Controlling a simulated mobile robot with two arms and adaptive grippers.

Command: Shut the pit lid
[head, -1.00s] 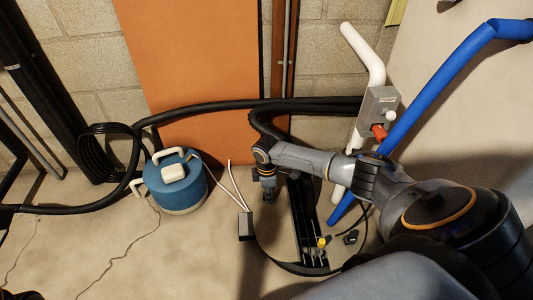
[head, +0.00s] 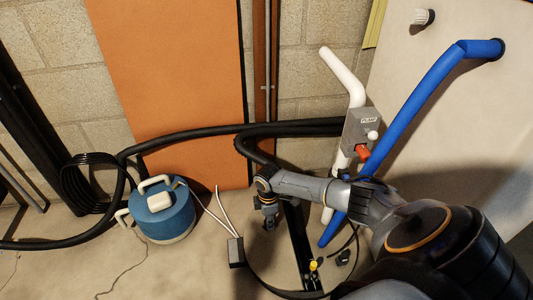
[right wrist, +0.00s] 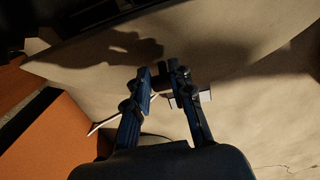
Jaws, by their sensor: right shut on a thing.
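My right gripper (head: 268,222) points down just left of a narrow dark slab or frame (head: 298,245) at the pit area on the floor. I cannot tell for sure which part is the pit lid. In the right wrist view the fingers (right wrist: 162,88) are close together on something small and dark that I cannot make out. My right forearm covers the floor to the right. My left gripper is not in view.
A blue pump canister (head: 163,212) stands at the left. A small black box (head: 236,252) with white wires lies beside the gripper. Black hoses (head: 220,132) run along the wall. A grey pump switch box (head: 362,127), white pipe and blue pipe (head: 420,95) are at the right.

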